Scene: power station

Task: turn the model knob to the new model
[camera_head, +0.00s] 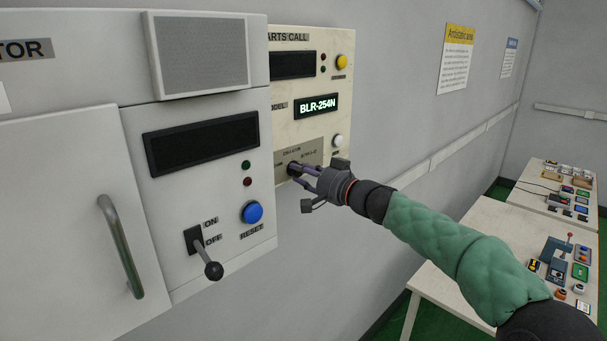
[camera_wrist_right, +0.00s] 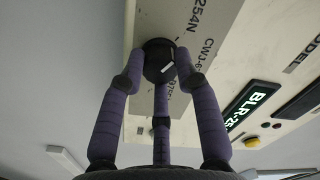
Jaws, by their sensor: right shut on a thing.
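The model knob (camera_wrist_right: 158,60) is a round black knob with a white mark, on a beige plate with printed model names, including one ending in "254N". My right gripper (camera_head: 299,174) reaches the lower part of the cream parts call panel (camera_head: 283,87). Its purple fingers are shut around the knob, as the right wrist view (camera_wrist_right: 160,75) also shows. The lit model display (camera_head: 317,106) reads "BLR-254N". My left gripper is not in view.
A grey cabinet (camera_head: 262,165) stands to the left, with a lever (camera_head: 213,270), a blue reset button (camera_head: 252,212) and a metal handle (camera_head: 122,245). A white button (camera_head: 337,140) and a yellow button (camera_head: 341,62) are on the cream panel. White tables (camera_head: 440,275) with devices stand at right.

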